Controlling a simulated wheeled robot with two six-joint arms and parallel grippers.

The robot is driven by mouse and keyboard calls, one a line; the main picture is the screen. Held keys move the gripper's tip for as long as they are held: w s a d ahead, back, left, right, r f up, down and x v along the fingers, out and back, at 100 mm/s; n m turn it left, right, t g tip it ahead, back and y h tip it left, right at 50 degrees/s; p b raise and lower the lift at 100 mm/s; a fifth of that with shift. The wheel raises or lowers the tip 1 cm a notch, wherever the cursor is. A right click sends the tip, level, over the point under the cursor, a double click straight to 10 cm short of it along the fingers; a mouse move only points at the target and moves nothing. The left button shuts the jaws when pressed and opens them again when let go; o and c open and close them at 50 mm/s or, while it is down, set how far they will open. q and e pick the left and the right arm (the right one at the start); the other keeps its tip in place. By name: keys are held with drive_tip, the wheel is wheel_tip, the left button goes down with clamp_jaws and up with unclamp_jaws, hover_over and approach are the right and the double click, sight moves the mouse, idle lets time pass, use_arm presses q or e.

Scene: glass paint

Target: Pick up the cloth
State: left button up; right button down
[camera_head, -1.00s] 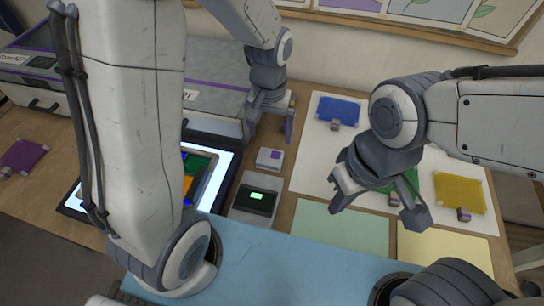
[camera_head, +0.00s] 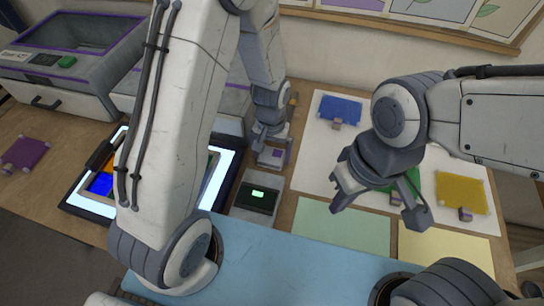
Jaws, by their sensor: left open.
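No cloth is clearly recognisable. A small pale folded-looking pad with a purple patch (camera_head: 272,158) lies just behind the grey device with the lit green display, and it may be the cloth. My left gripper (camera_head: 270,146) is open with its fingertips directly over this pad, hiding part of it. I cannot tell whether they touch it. My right gripper (camera_head: 378,207) is open and empty, with its fingers spread above the white sheet near its front edge.
The grey device (camera_head: 257,196) stands in front of the pad. A lit panel (camera_head: 218,184) with coloured glass is left of it, partly behind my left arm. Blue (camera_head: 340,109) and yellow (camera_head: 461,193) pieces lie on the white sheet (camera_head: 311,158). A grey machine (camera_head: 90,62) stands back left.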

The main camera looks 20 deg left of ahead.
sight(272, 154)
use_arm(q)
drive_tip(key=c, duration=1.1)
drive_tip(key=shift+r, duration=0.1)
drive_tip(key=shift+r, duration=0.55)
wheel_tip(272, 154, up, 3)
drive_tip(key=shift+w+f, duration=0.1)
drive_tip(key=shift+f, duration=0.1)
drive_tip(key=s+d+r, duration=0.2)
drive_tip(key=s, duration=0.1)
drive_tip(key=s+d+r, duration=0.2)
drive_tip(key=s, duration=0.1)
drive_tip(key=s+d+r, duration=0.2)
drive_tip(key=s+r, duration=0.1)
drive_tip(key=s, duration=0.1)
drive_tip(key=shift+d+r+b, duration=0.1)
drive_tip(key=shift+b, duration=0.25)
